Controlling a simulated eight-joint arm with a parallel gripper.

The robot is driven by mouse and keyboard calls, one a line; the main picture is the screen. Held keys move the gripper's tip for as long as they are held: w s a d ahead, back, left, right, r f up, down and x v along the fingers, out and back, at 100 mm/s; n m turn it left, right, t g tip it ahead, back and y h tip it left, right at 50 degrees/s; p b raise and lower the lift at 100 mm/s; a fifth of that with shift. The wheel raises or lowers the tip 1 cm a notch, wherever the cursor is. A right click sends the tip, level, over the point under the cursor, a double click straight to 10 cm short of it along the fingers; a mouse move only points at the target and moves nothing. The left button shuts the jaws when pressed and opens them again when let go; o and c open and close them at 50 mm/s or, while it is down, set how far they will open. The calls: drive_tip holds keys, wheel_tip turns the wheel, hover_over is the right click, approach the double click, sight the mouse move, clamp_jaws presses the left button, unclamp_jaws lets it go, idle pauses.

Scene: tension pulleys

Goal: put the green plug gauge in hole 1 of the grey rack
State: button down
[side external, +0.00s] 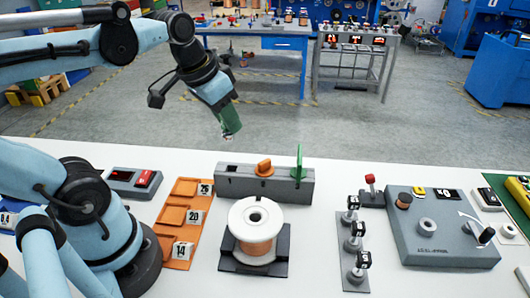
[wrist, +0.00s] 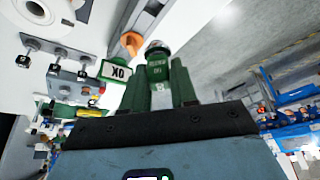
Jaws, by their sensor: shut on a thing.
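My gripper (side external: 231,124) hangs in the air, above and behind the left end of the grey rack (side external: 235,184), clear of it. In the wrist view my gripper (wrist: 158,85) has its green fingers shut on the green plug gauge (wrist: 157,72), a short green cylinder with pale markings and a shiny metal end. In the side view the gauge is hard to tell apart from the green fingertips. The long, low rack holds an orange-handled piece (side external: 264,167) near its middle and an upright green plate (side external: 299,163) towards its right end. Hole numbers are not readable.
A white spool (side external: 256,222) on a dark base stands just in front of the rack. An orange tray (side external: 180,212) with numbered tags lies to the left. Space above the rack is free.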

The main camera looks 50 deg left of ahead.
drive_tip(key=shift+f, duration=3.45)
drive_tip(key=shift+f, duration=0.35)
drive_tip(key=shift+f, duration=0.95)
drive_tip(key=c, duration=0.8)
unclamp_jaws()
drive_tip(key=shift+r, duration=0.1)
drive_tip(key=v, duration=1.2)
drive_tip(key=shift+w, duration=0.1)
drive_tip(key=w+d+f+t, duration=0.1)
drive_tip(key=f, duration=0.1)
drive_tip(key=w+d+f, duration=0.1)
drive_tip(key=w+f, duration=0.1)
drive_tip(key=w+d+f+t, duration=0.1)
drive_tip(key=w, duration=0.1)
drive_tip(key=shift+w+d+f+t, duration=0.1)
drive_tip(key=shift+d+f+t, duration=0.2)
drive_tip(key=shift+f, duration=0.1)
